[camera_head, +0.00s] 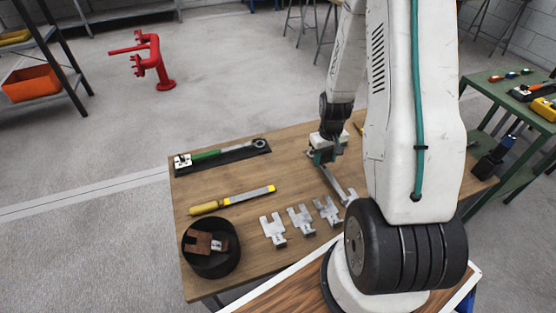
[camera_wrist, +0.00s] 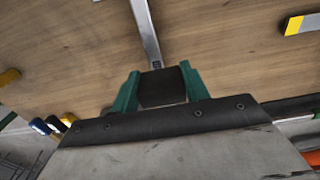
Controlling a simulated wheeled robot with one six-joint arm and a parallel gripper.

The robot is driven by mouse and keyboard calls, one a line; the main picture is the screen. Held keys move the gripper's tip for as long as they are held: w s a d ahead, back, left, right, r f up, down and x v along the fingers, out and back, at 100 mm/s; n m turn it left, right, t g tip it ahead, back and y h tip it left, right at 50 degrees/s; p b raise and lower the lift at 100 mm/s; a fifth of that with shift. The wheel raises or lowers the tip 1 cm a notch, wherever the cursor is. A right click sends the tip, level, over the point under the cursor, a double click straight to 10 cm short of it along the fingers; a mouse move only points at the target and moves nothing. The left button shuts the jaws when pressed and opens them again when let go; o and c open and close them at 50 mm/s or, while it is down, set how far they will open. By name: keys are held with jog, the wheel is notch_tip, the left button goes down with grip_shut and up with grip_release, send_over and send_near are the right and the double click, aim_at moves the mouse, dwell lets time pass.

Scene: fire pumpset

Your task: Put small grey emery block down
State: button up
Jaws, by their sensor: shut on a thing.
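My gripper (camera_wrist: 160,84) is shut on the small grey emery block (camera_wrist: 162,90), a dark block between the two green fingers in the wrist view. In the head view my gripper (camera_head: 325,156) is over the wooden table (camera_head: 240,178), right of its middle. I cannot make out the block there. A flat metal bar (camera_wrist: 146,32) lies on the table just beyond the block in the wrist view. I cannot tell whether the block touches the table.
Several notched metal plates (camera_head: 301,220) lie near the front edge. A yellow-handled file (camera_head: 232,201), a green-handled tool on a black mat (camera_head: 225,155) and a round black container (camera_head: 228,262) are at left. Bare wood lies between the file and my gripper.

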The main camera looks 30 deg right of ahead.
send_over(283, 168)
jog(key=shift+s+d+f, duration=0.3)
jog(key=shift+s+f, duration=0.05)
jog(key=shift+f, duration=0.25)
jog(key=shift+w+a+f, duration=0.15)
jog(key=shift+f, duration=0.45)
jog(key=shift+w+a+f, duration=0.1)
jog(key=shift+f, duration=0.5)
jog(key=shift+w+a+f, duration=0.15)
jog(key=shift+f, duration=0.45)
jog(key=shift+f, duration=0.1)
jog(key=o, duration=1)
jog(key=shift+o, duration=0.2)
